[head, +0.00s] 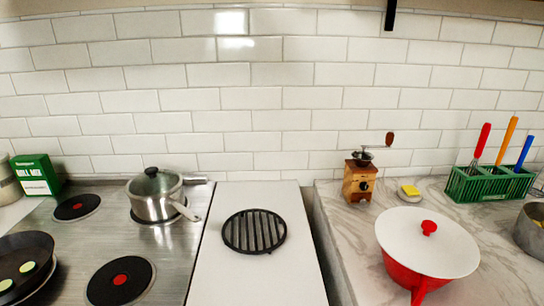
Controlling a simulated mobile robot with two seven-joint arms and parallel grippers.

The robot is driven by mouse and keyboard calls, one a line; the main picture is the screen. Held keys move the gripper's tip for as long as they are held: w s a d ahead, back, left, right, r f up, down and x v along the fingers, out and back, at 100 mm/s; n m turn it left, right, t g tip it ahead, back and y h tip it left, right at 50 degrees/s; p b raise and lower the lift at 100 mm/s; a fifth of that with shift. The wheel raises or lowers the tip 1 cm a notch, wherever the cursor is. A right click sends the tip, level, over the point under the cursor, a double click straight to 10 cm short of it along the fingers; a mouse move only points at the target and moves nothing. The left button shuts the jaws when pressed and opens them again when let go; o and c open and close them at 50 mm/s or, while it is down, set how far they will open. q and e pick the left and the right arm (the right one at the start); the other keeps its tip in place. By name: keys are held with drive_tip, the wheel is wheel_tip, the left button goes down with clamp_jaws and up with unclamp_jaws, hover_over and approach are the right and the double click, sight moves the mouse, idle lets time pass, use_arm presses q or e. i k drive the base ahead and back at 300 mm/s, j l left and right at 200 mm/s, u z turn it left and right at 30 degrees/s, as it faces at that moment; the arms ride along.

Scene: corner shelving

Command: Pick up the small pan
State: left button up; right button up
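A small steel pan (152,205) with a glass lid (153,183) and a black knob stands on the back right burner of the steel cooktop. Another grey metal pan (524,238) is cut off at the right edge. Neither of my grippers is in view.
Bare burners (121,281) and (77,207) show on the cooktop. A black round grate (254,231) lies on the white counter. A red pot with white lid (428,243), a wooden grinder (360,179) and a green utensil crate (488,184) stand right. A green box (37,175) stands left.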

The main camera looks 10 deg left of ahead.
sight(164, 209)
drive_tip(key=u, duration=1.3)
